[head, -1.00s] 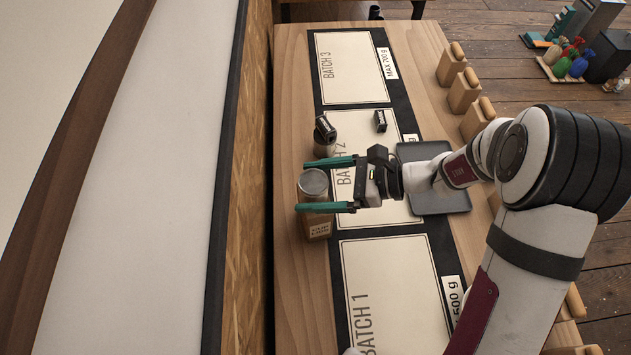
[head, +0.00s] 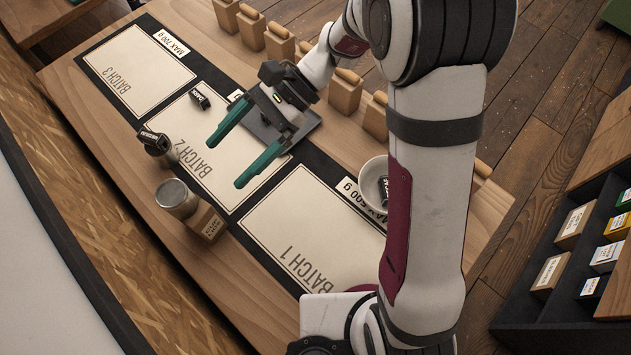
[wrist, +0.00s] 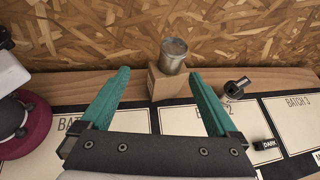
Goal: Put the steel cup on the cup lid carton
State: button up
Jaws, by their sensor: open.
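The steel cup (head: 178,199) stands upright on the small brown cup lid carton (head: 209,222) near the wall side of the table. In the wrist view the cup (wrist: 173,56) rests on the top of the carton (wrist: 165,86). My gripper (head: 225,163) is open and empty, with its teal fingers pointing toward the cup. Its fingertips (wrist: 158,74) are short of the cup, with a clear gap in the head view. Nothing of the cup is hidden by the fingers.
A metal container (head: 160,149) with a black labelled block stands beyond the cup. A black DARK block (head: 200,96) lies on the BATCH 2 mat. A white bowl (head: 371,171) is near BATCH 1, which is bare.

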jog(key=s+d+n+t+h, duration=0.2)
jog(key=s+d+t+h, duration=0.1)
jog(key=s+d, duration=0.4)
jog(key=s+d+r+n+t+h, duration=0.1)
jog(key=s+d+n+t+h, duration=0.2)
jog(key=d, duration=0.8)
jog(key=s+h, duration=0.2)
jog(key=s, duration=0.1)
jog(key=shift+s+r+t, duration=0.3)
jog(key=shift+s+t, duration=0.1)
jog(key=shift+d, duration=0.1)
